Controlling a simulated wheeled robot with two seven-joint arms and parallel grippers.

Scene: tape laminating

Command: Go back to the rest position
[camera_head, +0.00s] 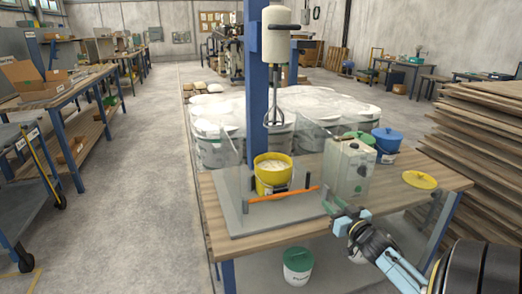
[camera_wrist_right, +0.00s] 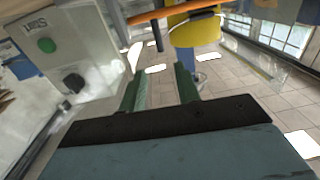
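My right gripper (camera_head: 338,212) is at the front edge of the wooden table, just below and in front of the grey-green control box (camera_head: 348,168). In the right wrist view its two green fingers (camera_wrist_right: 159,85) stand apart with nothing between them. The control box (camera_wrist_right: 55,50) shows there at the upper left, with a green button and a black knob. A yellow bucket (camera_head: 273,173) with pale contents stands inside the clear guard under the mixer (camera_head: 277,40). An orange bar (camera_head: 285,194) crosses in front of it. My left gripper is not in view.
The wooden table (camera_head: 225,248) has a yellow lid (camera_head: 419,180) and a blue-lidded tub (camera_head: 387,138) on its right side. Stacked planks (camera_head: 485,125) stand at the right. A white bucket (camera_head: 298,265) sits beneath the table. The floor at left is open.

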